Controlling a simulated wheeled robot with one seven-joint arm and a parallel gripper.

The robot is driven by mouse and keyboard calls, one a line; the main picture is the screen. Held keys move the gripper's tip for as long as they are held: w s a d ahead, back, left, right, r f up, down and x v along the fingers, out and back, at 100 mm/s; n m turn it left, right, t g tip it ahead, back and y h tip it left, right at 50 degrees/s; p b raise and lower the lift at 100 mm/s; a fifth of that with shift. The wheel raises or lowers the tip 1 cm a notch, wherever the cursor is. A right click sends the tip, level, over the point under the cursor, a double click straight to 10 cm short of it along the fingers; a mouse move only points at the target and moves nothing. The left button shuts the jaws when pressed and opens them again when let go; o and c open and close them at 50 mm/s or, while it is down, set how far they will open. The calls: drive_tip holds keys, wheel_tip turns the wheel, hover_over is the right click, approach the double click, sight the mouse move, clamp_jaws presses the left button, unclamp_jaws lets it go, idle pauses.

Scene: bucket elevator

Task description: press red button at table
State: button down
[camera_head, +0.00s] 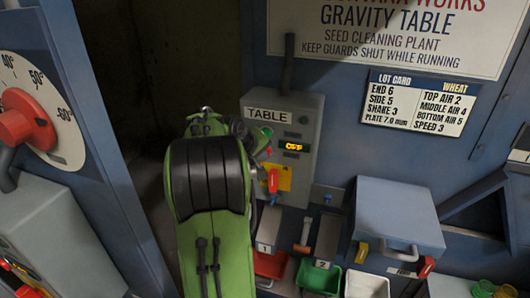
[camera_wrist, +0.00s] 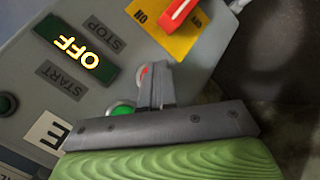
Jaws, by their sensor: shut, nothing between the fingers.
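The grey control box labelled TABLE (camera_head: 310,108) is on the blue wall in the head view, with my green arm covering its left side. Its lit display (camera_wrist: 79,48) reads OFF. In the wrist view a red button (camera_wrist: 142,74) is partly hidden beside my fingers, in line with the STOP label. A green button (camera_wrist: 122,108) lies in line with the START label. My gripper (camera_wrist: 160,72) is shut and empty, its fingertips close to the red button. I cannot tell whether they touch it. My fingers are hidden in the head view.
A red switch handle (camera_wrist: 180,13) on a yellow plate (camera_wrist: 178,38) sits just beyond my fingertips. Below the box are a red bin (camera_head: 268,265), a green bin (camera_head: 318,278) and a white bin (camera_head: 367,284). A blue-grey hood (camera_head: 400,220) juts out on the right.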

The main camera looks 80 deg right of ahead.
drive_tip(key=shift+a, duration=0.1)
drive_tip(key=shift+w+a+b, duration=0.1)
drive_tip(key=shift+a+b, duration=0.4)
drive_tip(key=shift+a, duration=0.25)
drive_tip(key=a+b, duration=0.2)
drive_tip(key=a, duration=0.3)
drive_tip(key=shift+w, duration=0.2)
idle(0.8)
